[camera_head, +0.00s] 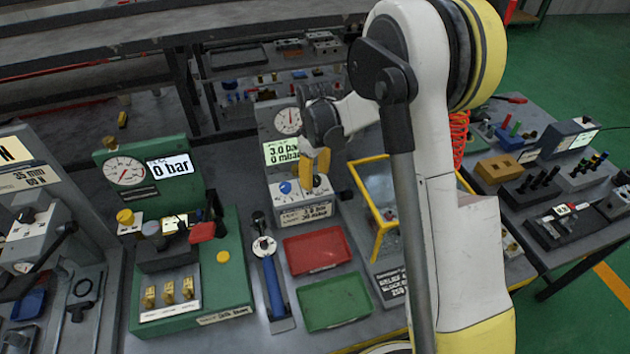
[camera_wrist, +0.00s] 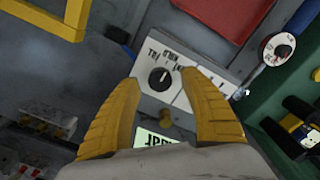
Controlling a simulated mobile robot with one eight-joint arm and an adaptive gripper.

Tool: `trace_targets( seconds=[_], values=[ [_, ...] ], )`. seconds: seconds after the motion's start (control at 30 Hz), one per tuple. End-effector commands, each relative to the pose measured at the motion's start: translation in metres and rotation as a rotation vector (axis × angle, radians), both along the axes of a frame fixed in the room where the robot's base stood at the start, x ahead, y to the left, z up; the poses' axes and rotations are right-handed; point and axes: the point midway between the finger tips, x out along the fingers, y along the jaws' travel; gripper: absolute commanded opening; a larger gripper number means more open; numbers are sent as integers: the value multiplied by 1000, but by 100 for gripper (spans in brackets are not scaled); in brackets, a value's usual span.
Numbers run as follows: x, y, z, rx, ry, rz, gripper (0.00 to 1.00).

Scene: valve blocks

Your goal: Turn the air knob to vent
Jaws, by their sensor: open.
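The air knob (camera_wrist: 160,78) is a round black knob with a light pointer line, on a white panel (camera_wrist: 178,64) with small labels around it. The pointer points roughly up in the wrist view. My gripper (camera_wrist: 163,84) is open, with its two yellow fingers on either side of the knob in that view. No contact with the knob shows. In the head view my gripper (camera_head: 315,178) hangs over the front of the grey gauge unit (camera_head: 303,212), and I cannot make out the knob there.
A pale green display (camera_head: 282,153) reads 3.0 bar and 0 mbar. A red tray (camera_head: 317,250) and a green tray (camera_head: 335,302) lie in front. A yellow frame (camera_head: 380,240) stands right, and a blue-handled tool (camera_head: 273,285) lies left, beside a green test bench (camera_head: 222,280).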

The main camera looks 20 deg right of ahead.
Motion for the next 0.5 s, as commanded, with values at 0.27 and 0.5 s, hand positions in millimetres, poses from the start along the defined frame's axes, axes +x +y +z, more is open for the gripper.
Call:
trace_targets(
  seconds=[0.27, 0.5],
  values=[
    [0, 0, -8, 0, 0, 0, 52],
    [0, 0, -8, 0, 0, 0, 13]
  ],
)
